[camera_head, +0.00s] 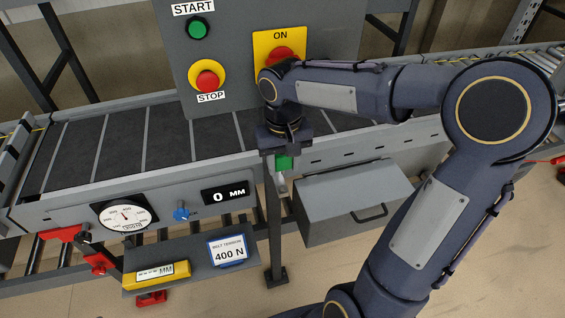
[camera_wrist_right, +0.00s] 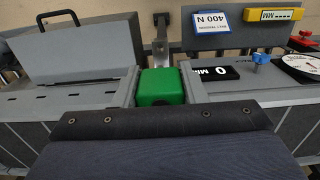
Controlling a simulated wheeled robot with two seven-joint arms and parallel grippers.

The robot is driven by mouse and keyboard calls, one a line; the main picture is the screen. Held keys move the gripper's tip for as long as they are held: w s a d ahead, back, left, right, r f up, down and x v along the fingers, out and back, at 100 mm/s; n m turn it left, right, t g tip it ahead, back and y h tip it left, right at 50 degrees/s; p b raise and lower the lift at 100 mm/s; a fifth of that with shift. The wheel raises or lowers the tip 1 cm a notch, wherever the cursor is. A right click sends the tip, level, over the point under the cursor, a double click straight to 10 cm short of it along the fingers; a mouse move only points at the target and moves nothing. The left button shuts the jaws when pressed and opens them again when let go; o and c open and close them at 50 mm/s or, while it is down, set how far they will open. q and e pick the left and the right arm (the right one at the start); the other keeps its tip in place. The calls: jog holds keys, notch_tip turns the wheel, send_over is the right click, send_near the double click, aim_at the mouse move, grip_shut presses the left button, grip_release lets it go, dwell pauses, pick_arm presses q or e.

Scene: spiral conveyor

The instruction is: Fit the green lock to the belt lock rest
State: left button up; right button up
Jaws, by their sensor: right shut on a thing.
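The green lock (camera_head: 284,162) is a small green block under my right gripper (camera_head: 285,149), at the front side of the conveyor. My left gripper is not in view.
A grey box with a handle (camera_head: 352,196) is right of the lock. The 0 MM display (camera_head: 225,192), blue knob (camera_head: 181,214) and dial (camera_head: 124,216) are further left. The control panel (camera_head: 228,84) rises behind.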

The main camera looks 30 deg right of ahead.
aim_at(283, 186)
jog(key=shift+w, duration=0.2)
jog(key=shift+s+r, duration=0.15)
jog(key=shift+s, duration=0.15)
jog(key=shift+w, duration=0.1)
notch_tip(283, 186, down, 6)
jog(key=b, duration=0.4)
jog(key=shift+f, duration=1.4)
dwell(1.6)
jog(key=o, duration=0.9)
